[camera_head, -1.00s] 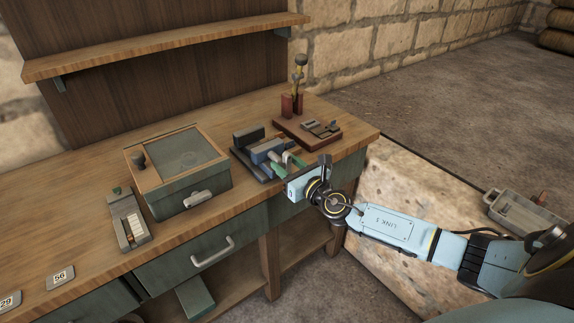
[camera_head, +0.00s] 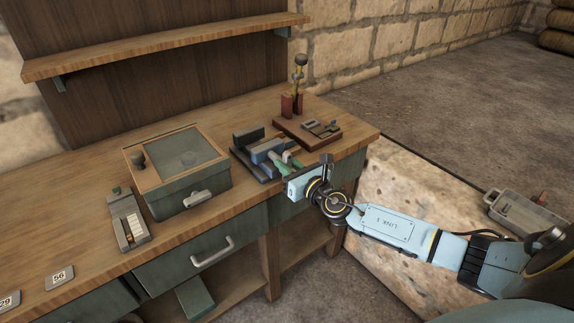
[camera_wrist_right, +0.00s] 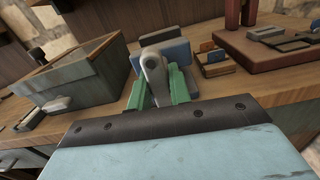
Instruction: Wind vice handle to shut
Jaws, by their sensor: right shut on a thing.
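The vice (camera_head: 248,137) stands near the bench's front right edge, with a dark grey block at the back and a blue block in front. My right gripper (camera_head: 292,162) is at its front side. In the right wrist view, the green fingers (camera_wrist_right: 161,89) are shut on the grey vice handle (camera_wrist_right: 153,66), which has a rounded end with a small hole. The blue block (camera_wrist_right: 174,52) shows behind it. The gap between the vice jaws is mostly hidden. My left gripper is not in view.
A lidded green box (camera_head: 182,187) and a small grey device (camera_head: 128,218) stand to the left. A dark red board (camera_head: 337,140) with small parts and a red stand (camera_head: 291,106) is behind the vice. A shelf (camera_head: 165,45) runs above the bench.

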